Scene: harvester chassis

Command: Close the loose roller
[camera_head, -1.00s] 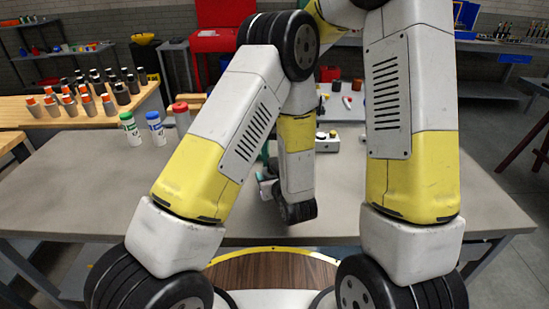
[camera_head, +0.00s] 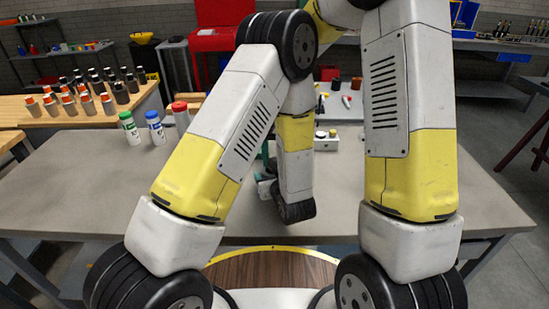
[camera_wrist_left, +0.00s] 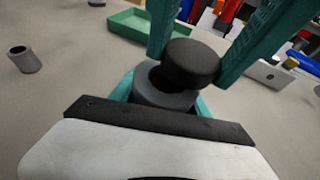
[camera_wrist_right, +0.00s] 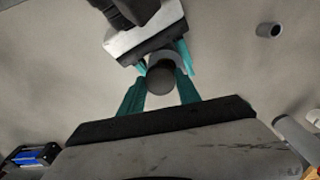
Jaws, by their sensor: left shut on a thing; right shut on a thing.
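The loose roller shows as a grey cylindrical body (camera_wrist_left: 165,97) and a round black cap (camera_wrist_left: 191,62) in the left wrist view. My left gripper (camera_wrist_left: 160,104) is shut on the grey body, its teal fingers partly hidden behind its dark front bar. My right gripper's teal fingers reach in from the top of that view and are shut on the black cap. The cap sits over the body, offset and tilted; whether they touch is unclear. In the right wrist view, my right gripper (camera_wrist_right: 160,84) holds the cap end, with the left gripper beyond. The head view hides the roller behind my arms.
A separate grey tube (camera_wrist_left: 24,60) stands on the table, apart from the grippers. A green tray (camera_wrist_left: 128,46) and a white box with a knob (camera_wrist_left: 270,74) are nearby. Capped bottles (camera_head: 155,128) stand at the table's left back. The table's left front (camera_head: 70,190) is clear.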

